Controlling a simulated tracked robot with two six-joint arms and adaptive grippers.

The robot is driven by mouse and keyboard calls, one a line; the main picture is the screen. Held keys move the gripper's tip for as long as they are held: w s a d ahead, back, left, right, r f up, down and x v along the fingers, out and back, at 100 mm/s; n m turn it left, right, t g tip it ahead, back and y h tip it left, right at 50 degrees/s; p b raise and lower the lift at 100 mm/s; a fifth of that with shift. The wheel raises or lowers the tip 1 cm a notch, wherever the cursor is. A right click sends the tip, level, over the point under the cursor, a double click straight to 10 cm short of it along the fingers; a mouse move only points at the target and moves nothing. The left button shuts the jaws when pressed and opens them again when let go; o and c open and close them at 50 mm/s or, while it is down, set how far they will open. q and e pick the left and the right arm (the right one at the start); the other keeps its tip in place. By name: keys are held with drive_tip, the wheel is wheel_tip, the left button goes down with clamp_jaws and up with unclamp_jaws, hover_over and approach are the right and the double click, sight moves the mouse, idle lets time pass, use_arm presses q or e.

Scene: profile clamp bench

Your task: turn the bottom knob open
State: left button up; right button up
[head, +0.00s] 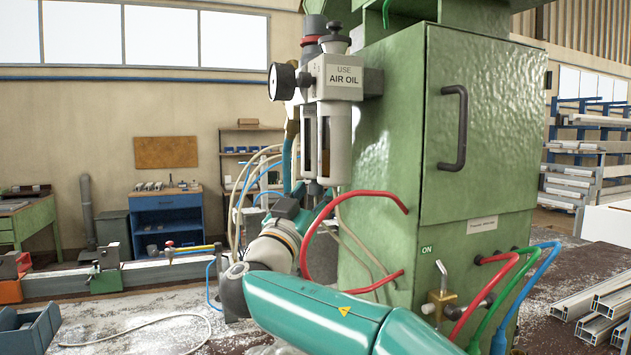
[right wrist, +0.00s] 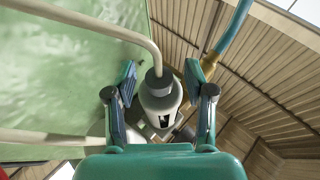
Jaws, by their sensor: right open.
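The air unit labelled "USE AIR OIL" (head: 345,82) is fixed at the left side of the green cabinet, with two bowls (head: 334,140) hanging below. In the right wrist view, a pale bowl (right wrist: 160,104) has a dark grey bottom knob (right wrist: 158,78) at its end. My right gripper (head: 306,203) is just below the bowls in the head view. In the right wrist view its open fingers (right wrist: 160,97) stand either side of the bowl and knob, with gaps on both sides. In the head view the gripper partly hides the knob area. My left gripper is out of view.
A beige hose (right wrist: 100,22) runs up to the knob. A teal hose (right wrist: 231,28) passes right of the fingers. The green cabinet (head: 385,160) stands close to the right of the bowls. A red hose (head: 304,240) loops beside my right arm.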

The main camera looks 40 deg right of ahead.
drive_tip(key=shift+w+d+r, duration=0.2)
drive_tip(key=shift+d, duration=0.15)
clamp_jaws()
